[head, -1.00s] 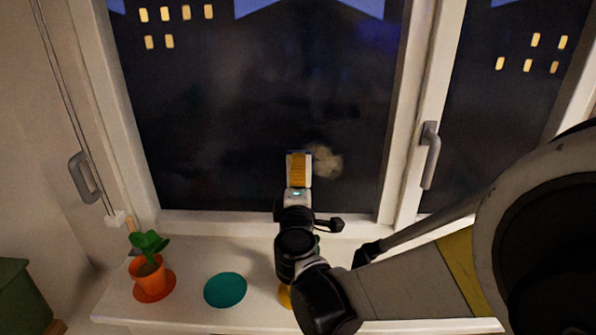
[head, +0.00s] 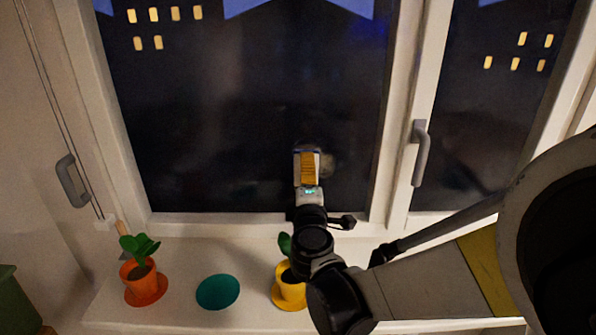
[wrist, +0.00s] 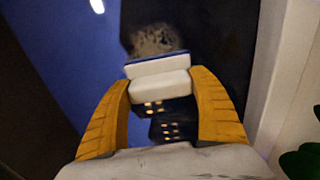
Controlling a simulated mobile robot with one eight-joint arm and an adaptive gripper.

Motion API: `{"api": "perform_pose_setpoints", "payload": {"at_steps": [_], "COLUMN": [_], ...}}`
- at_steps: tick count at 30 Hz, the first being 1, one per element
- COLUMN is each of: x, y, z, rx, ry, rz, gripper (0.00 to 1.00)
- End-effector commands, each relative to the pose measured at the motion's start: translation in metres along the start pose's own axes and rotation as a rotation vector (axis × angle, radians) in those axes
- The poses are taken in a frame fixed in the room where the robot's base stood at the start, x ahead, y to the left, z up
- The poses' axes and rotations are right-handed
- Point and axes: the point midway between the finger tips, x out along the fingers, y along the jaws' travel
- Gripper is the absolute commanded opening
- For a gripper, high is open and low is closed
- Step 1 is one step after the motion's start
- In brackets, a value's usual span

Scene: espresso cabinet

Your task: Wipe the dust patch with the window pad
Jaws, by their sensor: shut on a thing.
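My gripper (head: 308,170) is shut on the window pad, a white and blue block, and holds it up at the window pane. In the wrist view the pad (wrist: 158,78) sits between the two yellow fingers of my gripper (wrist: 160,88). The dust patch (head: 327,164) is a pale beige smudge low on the dark glass, partly hidden behind my gripper. In the wrist view the dust patch (wrist: 155,38) shows just beyond the pad's blue edge. I cannot tell whether the pad touches the glass.
On the sill (head: 190,318) stand an orange pot with a plant (head: 140,272), a teal disc (head: 217,292) and a yellow pot (head: 289,290) below my arm.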

Motion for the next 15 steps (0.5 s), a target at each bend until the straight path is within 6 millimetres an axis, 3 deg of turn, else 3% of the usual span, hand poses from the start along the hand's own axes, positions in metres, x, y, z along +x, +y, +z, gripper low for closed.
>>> {"api": "perform_pose_setpoints", "payload": {"at_steps": [15], "x": [0.003], "y": [0.0], "z": [0.037], "rx": [0.0], "ry": [-0.001], "rz": [0.0], "gripper": [0.46]}}
